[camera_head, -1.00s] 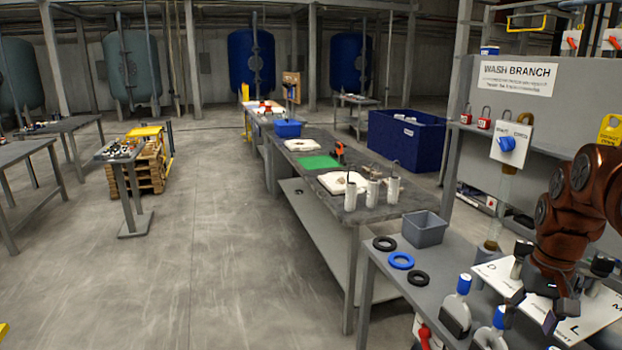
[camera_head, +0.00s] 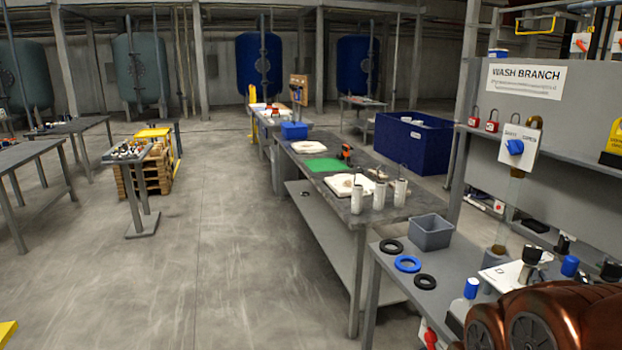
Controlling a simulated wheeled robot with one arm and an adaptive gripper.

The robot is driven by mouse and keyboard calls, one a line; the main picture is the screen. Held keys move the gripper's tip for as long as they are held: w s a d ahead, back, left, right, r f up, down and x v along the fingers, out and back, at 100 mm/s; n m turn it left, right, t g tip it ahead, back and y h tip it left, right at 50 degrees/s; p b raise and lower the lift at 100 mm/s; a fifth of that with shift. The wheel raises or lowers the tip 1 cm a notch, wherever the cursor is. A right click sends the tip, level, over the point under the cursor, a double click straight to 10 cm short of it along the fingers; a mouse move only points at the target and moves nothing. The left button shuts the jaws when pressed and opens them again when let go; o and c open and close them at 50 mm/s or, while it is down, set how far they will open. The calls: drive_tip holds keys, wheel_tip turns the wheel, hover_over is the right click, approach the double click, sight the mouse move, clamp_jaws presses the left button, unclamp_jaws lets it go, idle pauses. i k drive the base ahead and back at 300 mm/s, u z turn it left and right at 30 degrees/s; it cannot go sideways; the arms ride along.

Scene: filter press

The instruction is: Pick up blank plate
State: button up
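I cannot pick out a blank plate for certain in this view. A white lettered board (camera_head: 503,276) lies on the near right bench, with dark-topped and blue-topped fittings around it; much of it is hidden by my arm. My copper-coloured arm fills the lower right corner. My gripper is not visible, so its fingers and anything in them cannot be seen.
The near bench (camera_head: 393,285) also bears a grey bin (camera_head: 430,232), two black rings and a blue ring (camera_head: 407,264). Behind it a long table (camera_head: 330,222) holds white cylinders and a green mat (camera_head: 327,165).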

sight(460, 307)
drive_tip(key=z, duration=0.2)
drive_tip(key=k, duration=0.55)
drive_tip(key=u, duration=1.05)
drive_tip(key=i, duration=1.45)
drive_tip(key=z, duration=1)
drive_tip(key=i, duration=0.5)
drive_tip(key=z, duration=0.45)
